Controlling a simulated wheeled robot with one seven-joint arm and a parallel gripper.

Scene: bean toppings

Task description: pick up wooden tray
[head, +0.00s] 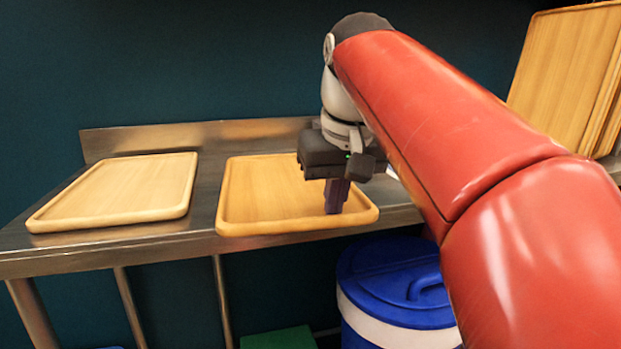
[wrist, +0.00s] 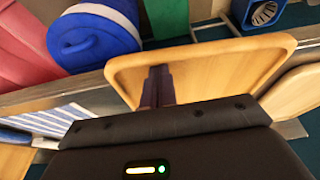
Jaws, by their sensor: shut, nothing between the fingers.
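Two wooden trays lie flat on a steel counter (head: 200,225). The nearer-to-centre wooden tray (head: 262,190) has a raised rim, and its front edge lies along the counter's front. My gripper (head: 337,196) is over this tray's right part, pointing down, with its fingers together and nothing between them. Whether the fingertips touch the tray, I cannot tell. In the wrist view the same tray (wrist: 215,75) spreads beyond my closed fingers (wrist: 157,88). The paler left wooden tray (head: 120,190) lies apart from my gripper; part of a tray (wrist: 295,95) shows at the wrist view's right.
A blue-lidded container (head: 385,270) with a white band stands below the counter; it also shows in the wrist view (wrist: 95,45). A green item (head: 280,338) is beneath. Upright wooden boards (head: 565,75) stand at the right. A steel backsplash (head: 190,136) borders the wall.

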